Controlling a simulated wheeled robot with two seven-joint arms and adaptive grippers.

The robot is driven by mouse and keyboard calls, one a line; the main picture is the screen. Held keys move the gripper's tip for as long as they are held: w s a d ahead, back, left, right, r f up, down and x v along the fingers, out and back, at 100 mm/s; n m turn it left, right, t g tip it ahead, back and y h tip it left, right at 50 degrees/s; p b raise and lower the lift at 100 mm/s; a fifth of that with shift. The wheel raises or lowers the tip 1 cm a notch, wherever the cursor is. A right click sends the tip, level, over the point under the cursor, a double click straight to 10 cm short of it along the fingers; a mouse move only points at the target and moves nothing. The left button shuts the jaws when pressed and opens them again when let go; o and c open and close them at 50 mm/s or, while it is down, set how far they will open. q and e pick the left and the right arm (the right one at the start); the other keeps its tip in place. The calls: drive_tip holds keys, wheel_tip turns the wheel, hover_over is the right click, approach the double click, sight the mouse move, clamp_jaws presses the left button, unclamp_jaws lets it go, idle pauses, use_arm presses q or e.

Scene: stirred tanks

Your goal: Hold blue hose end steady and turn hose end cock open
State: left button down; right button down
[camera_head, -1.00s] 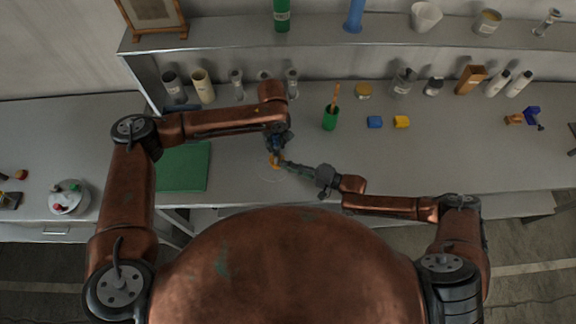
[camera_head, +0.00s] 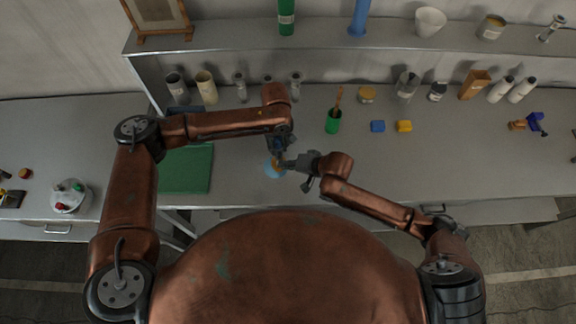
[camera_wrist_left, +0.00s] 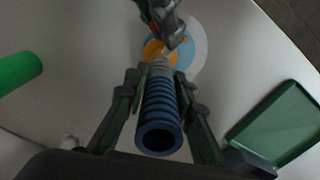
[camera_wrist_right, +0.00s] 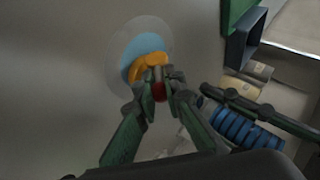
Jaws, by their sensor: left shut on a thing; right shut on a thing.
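The blue ribbed hose end (camera_wrist_left: 160,115) stands between the fingers of my left gripper (camera_wrist_left: 157,82), which is shut on it. In the right wrist view the hose (camera_wrist_right: 243,128) lies across the left gripper's dark fingers. My right gripper (camera_wrist_right: 158,90) is shut on a small red part, seemingly the cock's handle (camera_wrist_right: 159,92). An orange part (camera_wrist_right: 148,64) shows just past its fingertips. In the head view both grippers meet above the bench, and the left gripper (camera_head: 280,143) partly hides the hose. The cock's exact angle cannot be told.
A blue round patch (camera_wrist_right: 145,45) inside a pale disc lies below the grippers. Bottles line the back.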

drive_tip(key=h, duration=0.1)
drive_tip(key=a+h, duration=0.1)
drive_tip(key=h, duration=0.1)
drive_tip(key=a+n+h, duration=0.1)
drive_tip(key=shift+r, duration=0.35)
drive_tip(key=shift+a+n+g+h, duration=0.15)
drive_tip(key=shift+h, duration=0.7)
drive_tip(key=shift+a+n+g+h, duration=0.15)
drive_tip(key=shift+h, duration=0.7)
drive_tip(key=shift+s+f, duration=0.1)
drive_tip(key=c, duration=2)
unclamp_jaws()
drive_tip(key=shift+c, duration=0.2)
drive_tip(key=shift+o, duration=0.3)
drive_tip(key=shift+r, duration=0.25)
drive_tip(key=v, duration=1.1)
drive_tip(key=shift+a+r, duration=0.2)
drive_tip(key=shift+r, duration=0.15)
